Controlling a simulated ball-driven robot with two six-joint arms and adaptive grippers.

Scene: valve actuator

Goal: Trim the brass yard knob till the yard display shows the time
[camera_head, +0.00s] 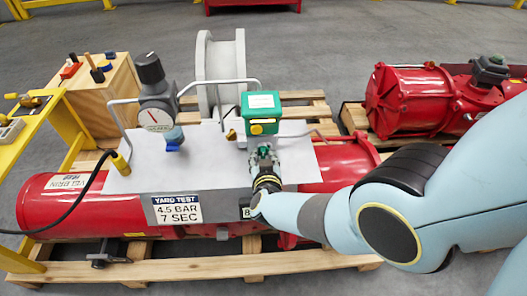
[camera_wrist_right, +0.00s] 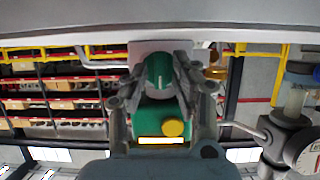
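My right gripper (camera_head: 263,152) reaches up to the front of a green box (camera_head: 261,103) on the red actuator. In the right wrist view its two fingers (camera_wrist_right: 160,72) lie along both sides of a round dark green knob (camera_wrist_right: 158,70), seemingly touching it. A small brass-yellow knob (camera_head: 231,135) sits left of the box; a brass part (camera_wrist_right: 215,73) shows beside a finger in the wrist view. A small black display (camera_head: 247,212) shows an "8", partly covered by my right arm. My left gripper is not in view.
A sign (camera_head: 177,208) reads "YARD TEST 4.5 BAR 7 SEC". A pressure gauge (camera_head: 154,118) with a dark knob stands left of the box. A second red actuator (camera_head: 410,100) lies right. A wooden block with tools (camera_head: 97,90) and yellow frame stand left.

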